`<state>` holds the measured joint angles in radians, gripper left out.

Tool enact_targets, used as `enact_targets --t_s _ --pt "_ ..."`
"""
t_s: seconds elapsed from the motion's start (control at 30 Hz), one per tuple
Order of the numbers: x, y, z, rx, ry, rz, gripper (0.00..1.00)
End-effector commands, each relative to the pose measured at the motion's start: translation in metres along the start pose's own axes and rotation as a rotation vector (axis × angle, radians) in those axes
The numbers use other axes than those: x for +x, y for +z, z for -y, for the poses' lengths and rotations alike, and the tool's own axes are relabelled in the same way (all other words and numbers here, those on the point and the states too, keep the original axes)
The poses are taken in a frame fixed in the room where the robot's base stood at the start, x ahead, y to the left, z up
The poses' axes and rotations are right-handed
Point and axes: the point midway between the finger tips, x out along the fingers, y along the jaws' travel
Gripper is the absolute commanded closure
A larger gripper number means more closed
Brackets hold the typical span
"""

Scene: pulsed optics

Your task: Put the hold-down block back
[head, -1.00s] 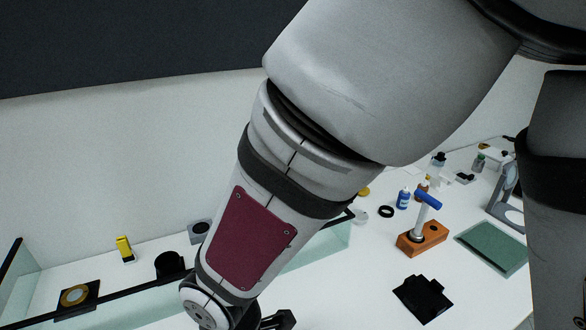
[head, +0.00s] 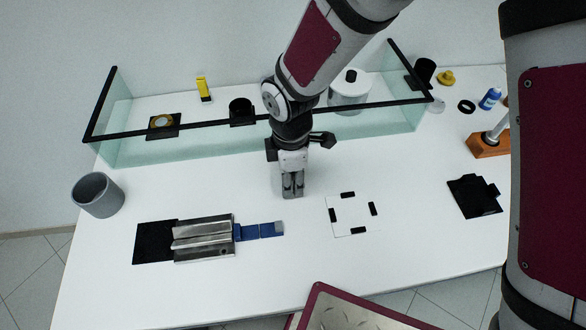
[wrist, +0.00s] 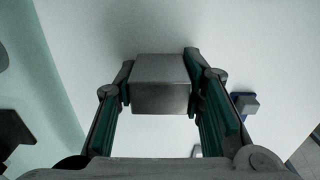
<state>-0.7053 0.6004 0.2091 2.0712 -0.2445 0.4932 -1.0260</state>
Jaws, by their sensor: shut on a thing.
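My gripper (head: 292,190) is over the white table, in front of the glass-walled enclosure. In the wrist view my gripper (wrist: 160,88) is shut on a plain grey metal block (wrist: 160,90), which looks like the hold-down block. The block sits between the two fingertips; in the head view the fingers mostly hide it. A ridged metal fixture (head: 203,240) lies on the table to the left and nearer, beside a black pad (head: 152,243). A blue strip (head: 258,231) sticks out from its right side towards my gripper and ends in a small grey piece.
A white plate with black edge pieces (head: 342,225) lies right of my gripper. A grey cup (head: 98,194) stands at the left edge. The glass enclosure (head: 190,149) with a black rim runs behind. A black flat part (head: 474,196) lies at right. Front table is largely clear.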

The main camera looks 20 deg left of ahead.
Motion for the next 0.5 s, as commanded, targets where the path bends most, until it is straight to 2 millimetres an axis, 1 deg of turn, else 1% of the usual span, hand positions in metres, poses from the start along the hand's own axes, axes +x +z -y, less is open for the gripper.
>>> enact_targets --t_s 0.23,0.37,0.4,0.47,0.5 --pt "-0.0002 0.0 -0.0007 0.0 0.003 0.0 1.0" --pt "0.0034 0.0002 -0.0009 -0.001 0.002 0.0 1.0" --pt "0.0033 0.0003 -0.0003 0.0 0.001 0.0 0.57" --pt "0.003 0.0002 -0.0002 0.0 0.001 0.0 0.44" --pt "0.003 0.0002 -0.0001 0.0 0.001 0.0 0.44"
